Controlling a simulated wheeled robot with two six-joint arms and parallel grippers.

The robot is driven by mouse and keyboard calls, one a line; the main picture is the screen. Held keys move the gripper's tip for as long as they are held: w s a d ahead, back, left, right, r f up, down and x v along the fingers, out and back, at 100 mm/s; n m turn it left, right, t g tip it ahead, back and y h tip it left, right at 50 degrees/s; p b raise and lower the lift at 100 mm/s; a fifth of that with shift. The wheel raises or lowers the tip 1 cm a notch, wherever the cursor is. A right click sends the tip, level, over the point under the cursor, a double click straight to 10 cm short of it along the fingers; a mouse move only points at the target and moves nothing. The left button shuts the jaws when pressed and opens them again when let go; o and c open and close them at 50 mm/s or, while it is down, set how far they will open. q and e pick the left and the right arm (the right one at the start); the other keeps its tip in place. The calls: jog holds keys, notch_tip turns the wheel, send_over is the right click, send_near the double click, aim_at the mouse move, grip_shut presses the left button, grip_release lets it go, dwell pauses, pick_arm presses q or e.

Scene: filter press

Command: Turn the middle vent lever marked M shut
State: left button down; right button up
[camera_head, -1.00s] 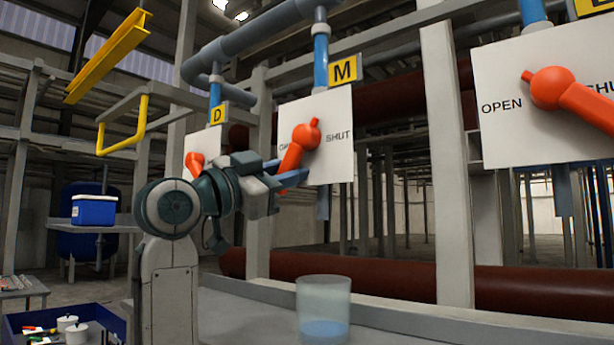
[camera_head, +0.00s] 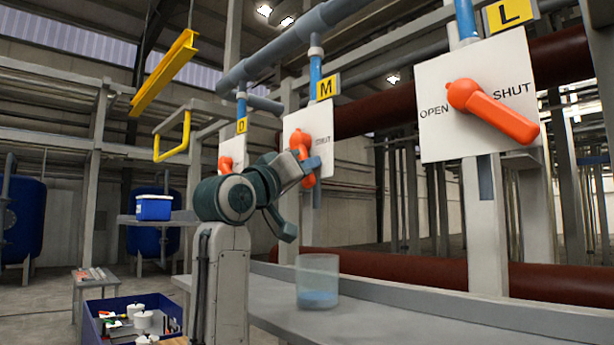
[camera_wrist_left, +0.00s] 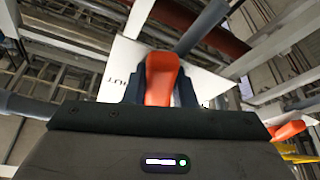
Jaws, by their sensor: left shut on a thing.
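The orange vent lever (camera_head: 300,142) is on the white panel under the yellow M sign (camera_head: 326,86). Its handle hangs nearly straight down, tilted slightly toward the side with the word SHUT. My left gripper (camera_head: 310,166) is at the lower part of this handle. In the left wrist view the orange handle (camera_wrist_left: 162,80) sits between the two dark fingers of my left gripper (camera_wrist_left: 162,92), which are shut on it. Part of the handle is hidden by the gripper in the head view. My right gripper is not in view.
A panel marked L (camera_head: 480,95) with an orange lever is at the right, and a panel marked D (camera_head: 232,152) is further left. A glass with bluish liquid (camera_head: 317,282) stands on the grey ledge (camera_head: 420,315) below. A yellow bar (camera_head: 172,140) hangs at the left.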

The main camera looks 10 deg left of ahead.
pick_arm(q)
jog(key=shift+s+d+r+n+y, duration=0.1)
jog(key=shift+s+d+n+y, duration=0.15)
jog(key=shift+n, duration=0.3)
jog(key=shift+d+r+n+y, duration=0.15)
jog(key=shift+n+y, duration=0.2)
jog(key=shift+n, duration=0.2)
jog(key=shift+s+d+n, duration=0.1)
jog(key=shift+n, duration=0.4)
jog(key=shift+s+d+r+n+y, duration=0.1)
jog(key=shift+d+r+n+y, duration=0.1)
jog(key=shift+n+y, duration=0.35)
jog(key=shift+s+d+r+n+y, duration=0.15)
jog(key=shift+n+y, duration=0.1)
jog(key=shift+n, duration=0.5)
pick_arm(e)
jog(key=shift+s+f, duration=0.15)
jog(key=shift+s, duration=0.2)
pick_arm(q)
jog(key=shift+r, duration=0.1)
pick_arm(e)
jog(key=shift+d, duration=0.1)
pick_arm(q)
jog(key=c, duration=1.2)
grip_release()
jog(key=shift+a, duration=0.1)
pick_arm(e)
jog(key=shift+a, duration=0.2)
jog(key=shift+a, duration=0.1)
